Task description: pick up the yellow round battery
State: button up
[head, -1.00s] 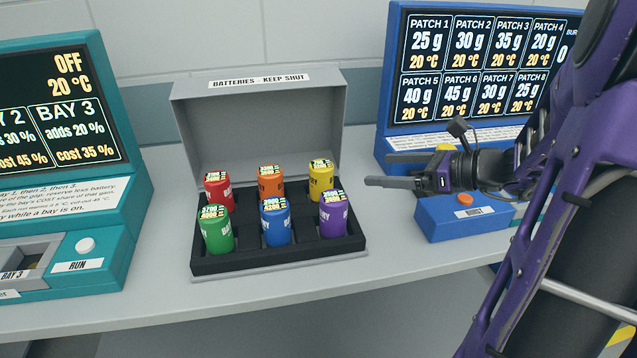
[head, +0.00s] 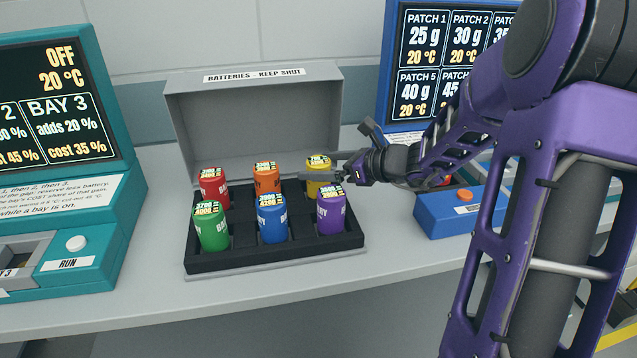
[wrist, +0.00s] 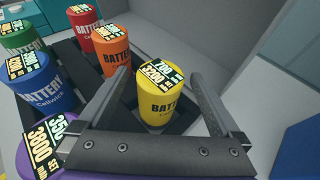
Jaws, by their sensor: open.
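The yellow round battery (head: 318,177) stands upright in the back right slot of the battery box (head: 245,262). In the wrist view the yellow battery (wrist: 158,95) lies between my two fingers, which are spread on either side of it. My gripper (head: 320,165) is open at the yellow battery in the head view, and one finger covers part of it. I cannot tell whether either finger touches it. In the wrist view my gripper (wrist: 160,95) shows both fingers plainly.
Red (head: 214,190), orange (head: 266,180), green (head: 210,228), blue (head: 272,220) and purple (head: 331,210) batteries stand close by. The open grey lid (head: 250,120) rises behind. A teal station (head: 95,235) is at left, a blue box (head: 445,215) at right.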

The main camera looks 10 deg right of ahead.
jog(key=shift+w+a+f, duration=0.15)
jog(key=shift+w+a, duration=0.15)
jog(key=shift+a, duration=0.05)
grip_shut()
dwell(0.3)
